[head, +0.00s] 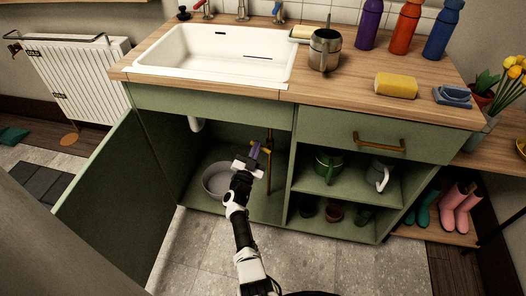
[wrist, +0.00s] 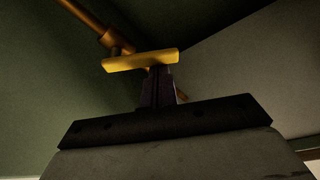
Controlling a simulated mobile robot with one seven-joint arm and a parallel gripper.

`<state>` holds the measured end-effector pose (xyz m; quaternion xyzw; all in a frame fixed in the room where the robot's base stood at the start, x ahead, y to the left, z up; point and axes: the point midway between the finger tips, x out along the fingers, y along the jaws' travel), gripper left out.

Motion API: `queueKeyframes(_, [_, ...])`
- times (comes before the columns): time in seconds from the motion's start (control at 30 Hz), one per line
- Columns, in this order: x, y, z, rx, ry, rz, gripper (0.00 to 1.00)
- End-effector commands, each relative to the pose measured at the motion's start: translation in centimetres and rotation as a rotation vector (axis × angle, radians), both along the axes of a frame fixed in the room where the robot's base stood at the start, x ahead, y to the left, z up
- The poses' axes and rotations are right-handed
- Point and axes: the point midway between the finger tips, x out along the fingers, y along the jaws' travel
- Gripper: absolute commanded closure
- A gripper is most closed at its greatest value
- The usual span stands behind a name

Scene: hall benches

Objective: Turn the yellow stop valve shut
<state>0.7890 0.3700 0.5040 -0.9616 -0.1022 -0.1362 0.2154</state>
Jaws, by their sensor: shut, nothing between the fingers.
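The yellow stop valve handle (wrist: 142,60) is a flat bar on a copper pipe (wrist: 88,18) in the wrist view. In the head view the yellow handle (head: 255,150) shows small beside the upright copper pipe (head: 269,152), inside the open cupboard under the sink. My gripper (head: 256,154) reaches into the cupboard at the handle. In the wrist view its dark fingers (wrist: 158,82) are together, just below the handle's middle. Whether they touch the handle I cannot tell. Part of the pipe is hidden behind the handle and fingers.
A grey basin (head: 216,181) stands on the cupboard floor left of my gripper. The green cupboard door (head: 105,190) is swung open at the left. A divider and shelves with a green pot (head: 328,163) are at the right. The sink (head: 215,52) is above.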

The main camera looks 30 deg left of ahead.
Motion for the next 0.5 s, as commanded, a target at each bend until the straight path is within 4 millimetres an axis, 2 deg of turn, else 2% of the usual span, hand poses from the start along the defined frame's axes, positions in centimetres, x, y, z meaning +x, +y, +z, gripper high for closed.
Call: queueKeyframes(0.5, [-0.2,0.9,-1.6,-0.526,-0.148,-0.001,1.0])
